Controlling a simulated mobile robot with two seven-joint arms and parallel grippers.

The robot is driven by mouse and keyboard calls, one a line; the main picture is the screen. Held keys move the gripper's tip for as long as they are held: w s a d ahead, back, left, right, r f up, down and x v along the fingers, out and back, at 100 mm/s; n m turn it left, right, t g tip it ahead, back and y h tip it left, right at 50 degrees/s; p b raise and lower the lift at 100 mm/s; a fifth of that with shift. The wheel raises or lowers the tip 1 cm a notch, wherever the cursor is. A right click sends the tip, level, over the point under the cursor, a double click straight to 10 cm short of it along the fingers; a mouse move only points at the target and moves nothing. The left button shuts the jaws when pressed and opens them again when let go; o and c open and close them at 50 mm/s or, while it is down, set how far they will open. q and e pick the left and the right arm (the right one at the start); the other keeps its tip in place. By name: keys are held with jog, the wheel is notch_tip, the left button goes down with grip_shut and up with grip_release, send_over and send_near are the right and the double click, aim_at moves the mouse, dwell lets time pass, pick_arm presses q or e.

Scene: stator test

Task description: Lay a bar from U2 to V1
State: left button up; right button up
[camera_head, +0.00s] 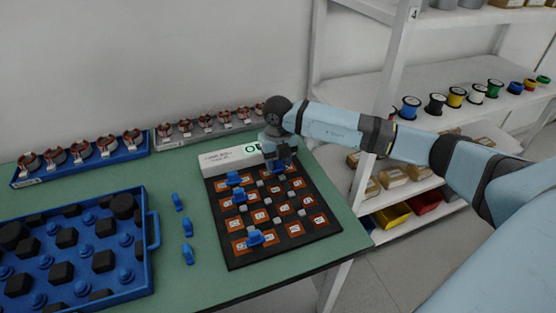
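A dark board (288,237) with rows of orange-and-white marked tiles lies on the green table. Its labels are too small for me to read, so I cannot tell which tiles are U2 and V1. Blue pieces sit on the board at the upper left (233,180), the middle left (239,197) and the lower left (255,239). My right gripper (279,163) points down over the board's far edge, with blue visible at its fingers. I cannot tell whether it is shut on a piece. My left gripper is not in view.
A white display box (222,160) stands at the board's far edge. Loose blue pieces (187,227) lie left of the board. A blue crate (152,230) holds black and blue parts. Trays (82,173) of copper-wound parts line the wall. Shelves (455,82) with spools stand right.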

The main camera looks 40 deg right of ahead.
aim_at(278, 161)
jog(key=shift+o, duration=0.8)
notch_tip(278, 161, up, 14)
jog(key=shift+p, duration=0.3)
jog(key=shift+s+f, duration=0.1)
jog(key=shift+f, duration=0.1)
dwell(0.5)
